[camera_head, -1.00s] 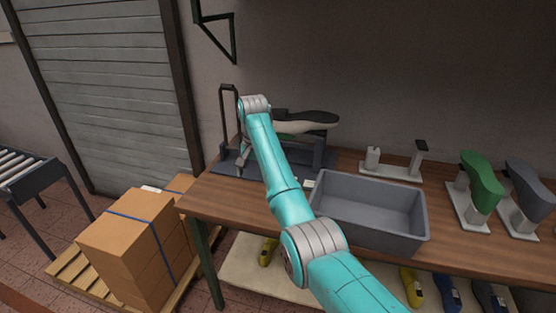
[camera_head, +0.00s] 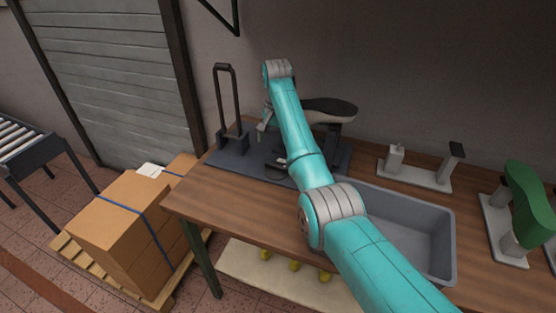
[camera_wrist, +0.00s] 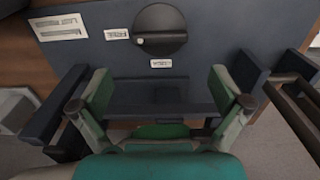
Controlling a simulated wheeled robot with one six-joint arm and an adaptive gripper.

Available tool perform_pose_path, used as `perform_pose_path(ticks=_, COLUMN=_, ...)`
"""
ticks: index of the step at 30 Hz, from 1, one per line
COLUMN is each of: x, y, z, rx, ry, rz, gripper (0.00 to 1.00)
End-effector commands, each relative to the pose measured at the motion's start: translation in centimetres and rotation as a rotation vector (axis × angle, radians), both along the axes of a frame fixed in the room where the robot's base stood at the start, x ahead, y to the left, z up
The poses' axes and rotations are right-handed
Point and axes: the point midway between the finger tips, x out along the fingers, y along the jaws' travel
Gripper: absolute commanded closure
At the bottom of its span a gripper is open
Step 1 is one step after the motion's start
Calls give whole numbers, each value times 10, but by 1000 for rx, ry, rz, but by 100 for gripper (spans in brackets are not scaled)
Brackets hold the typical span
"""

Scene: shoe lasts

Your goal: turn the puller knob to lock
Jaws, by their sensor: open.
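The puller knob (camera_wrist: 160,28) is a dark round disc with a raised bar across it on a blue-grey plate, at the top of the wrist view. A small white mark is at the bar's left end, on the side of the label that looks like FREE (camera_wrist: 116,33). Another label (camera_wrist: 161,63), seemingly LOCK, sits below the knob in that view. My gripper (camera_wrist: 160,88) is open, its green-padded fingers apart with nothing between them. The knob lies beyond the fingertips, not between them. In the head view my arm mostly hides the gripper.
The puller's base (camera_head: 230,158) stands on the wooden table (camera_head: 225,195), with a tall dark handle (camera_head: 228,100) at its left. A dark-soled last (camera_head: 332,108) is behind my arm. A grey bin (camera_head: 437,235) and a stand (camera_head: 415,175) are to the right. Boxes (camera_head: 120,225) are at lower left.

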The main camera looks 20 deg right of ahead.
Motion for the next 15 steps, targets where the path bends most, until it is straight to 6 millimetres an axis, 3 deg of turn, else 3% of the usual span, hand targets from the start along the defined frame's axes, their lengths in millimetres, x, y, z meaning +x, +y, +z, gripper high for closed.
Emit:
perform_pose_path(ticks=9, x=-1, y=0, z=-57, rx=0, ry=2, rz=0, gripper=0)
perform_pose_path(ticks=15, x=0, y=0, z=-78, rx=0, ry=0, rz=0, gripper=0)
